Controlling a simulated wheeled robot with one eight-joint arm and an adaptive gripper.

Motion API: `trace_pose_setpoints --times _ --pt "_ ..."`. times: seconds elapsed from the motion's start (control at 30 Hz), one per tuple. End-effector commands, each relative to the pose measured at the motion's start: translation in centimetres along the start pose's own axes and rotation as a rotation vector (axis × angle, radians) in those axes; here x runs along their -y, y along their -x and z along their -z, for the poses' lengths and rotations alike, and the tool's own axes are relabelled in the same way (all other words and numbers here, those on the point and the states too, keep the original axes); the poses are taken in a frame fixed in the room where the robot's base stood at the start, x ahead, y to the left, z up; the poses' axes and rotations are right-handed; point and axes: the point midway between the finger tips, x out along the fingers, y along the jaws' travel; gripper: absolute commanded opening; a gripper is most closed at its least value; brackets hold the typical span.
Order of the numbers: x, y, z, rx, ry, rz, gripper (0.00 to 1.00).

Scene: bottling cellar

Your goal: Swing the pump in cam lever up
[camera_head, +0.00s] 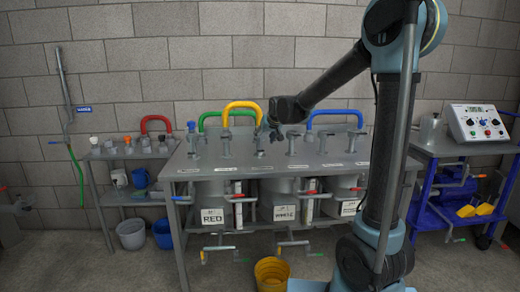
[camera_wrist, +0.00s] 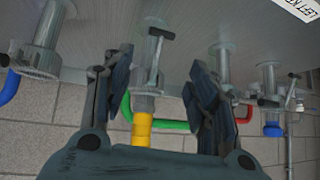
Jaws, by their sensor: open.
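My gripper (camera_head: 271,128) is above the back half of the grey table, over an upright metal fitting (camera_head: 260,147). In the wrist view my gripper (camera_wrist: 160,68) is open, with a finger on each side of a fitting that carries a grey T-shaped lever (camera_wrist: 156,56). The lever shows between the fingers, with no clear contact. The yellow hose (camera_wrist: 142,128) runs from just behind this fitting; it also shows in the head view (camera_head: 241,104). The labels near the fittings are too small to read, so I cannot confirm which is pump in.
Green (camera_head: 205,120), red (camera_head: 155,119) and blue hose arches (camera_head: 333,113) rise along the back. Other fittings flank mine closely, including one at left (camera_head: 225,147). Tanks (camera_head: 212,195) stand below the grey table (camera_head: 185,168). A yellow bucket (camera_head: 271,272) is on the floor.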

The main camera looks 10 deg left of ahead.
Motion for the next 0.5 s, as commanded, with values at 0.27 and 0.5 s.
trace_pose_setpoints --times 0.27,0.5 --pt "0.0 -3.5 0.0 0.0 0.0 0.0 0.53" --pt "0.0 -6.4 0.0 0.0 0.0 0.0 0.53"
